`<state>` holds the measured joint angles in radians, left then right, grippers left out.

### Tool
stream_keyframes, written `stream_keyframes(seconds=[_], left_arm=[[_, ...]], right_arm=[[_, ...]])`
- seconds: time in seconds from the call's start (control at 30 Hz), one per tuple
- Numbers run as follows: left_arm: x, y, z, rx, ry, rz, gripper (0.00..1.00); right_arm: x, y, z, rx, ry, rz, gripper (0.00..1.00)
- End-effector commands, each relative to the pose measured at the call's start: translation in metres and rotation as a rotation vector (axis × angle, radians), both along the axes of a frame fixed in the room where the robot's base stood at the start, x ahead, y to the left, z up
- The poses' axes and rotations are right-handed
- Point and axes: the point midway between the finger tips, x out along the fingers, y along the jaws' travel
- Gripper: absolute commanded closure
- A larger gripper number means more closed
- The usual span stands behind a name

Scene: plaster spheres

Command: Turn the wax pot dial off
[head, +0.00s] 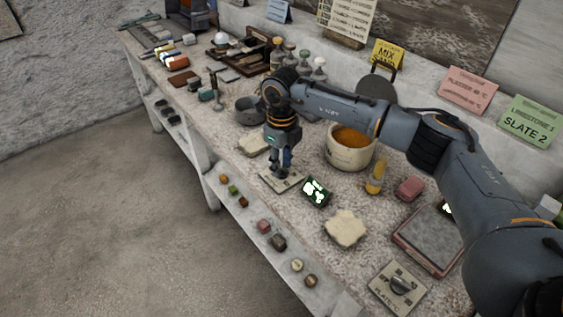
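The wax pot (349,156) is a cream pot with orange wax inside, standing on the speckled bench. A pale dial plate (292,184) lies in front of it, to its left. My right gripper (282,174) points straight down over this plate, with its fingertips at the plate's middle. The fingers hide the dial's knob, so its setting does not show. The fingers look close together, but I cannot tell whether they grip the knob. My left gripper is not in view.
A lit green display (316,192) sits right beside the dial plate. Another dial plate with a dark knob (400,285) lies at the front right, near a grey slab (428,238). A yellow bottle (376,176), pink block (410,188) and cream lump (346,228) stand nearby.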

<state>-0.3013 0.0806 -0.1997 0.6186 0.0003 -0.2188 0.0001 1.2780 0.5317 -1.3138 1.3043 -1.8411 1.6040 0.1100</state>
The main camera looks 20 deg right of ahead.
Motion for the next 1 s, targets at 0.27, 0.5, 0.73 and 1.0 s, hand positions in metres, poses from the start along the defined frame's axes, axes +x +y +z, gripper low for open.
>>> stream_keyframes(seconds=[0.27,0.5,0.73,1.0], left_arm=[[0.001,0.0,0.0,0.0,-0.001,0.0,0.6],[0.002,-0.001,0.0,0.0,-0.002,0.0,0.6],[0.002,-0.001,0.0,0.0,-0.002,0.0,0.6],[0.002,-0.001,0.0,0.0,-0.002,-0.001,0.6]], right_arm=[[0.001,0.0,0.046,0.002,-0.006,0.0,0.67],[0.001,0.0,0.095,0.001,-0.007,0.0,0.67],[0.001,0.0,0.117,0.0,-0.002,-0.001,0.67],[0.001,0.0,0.119,0.0,-0.002,0.0,0.67]])
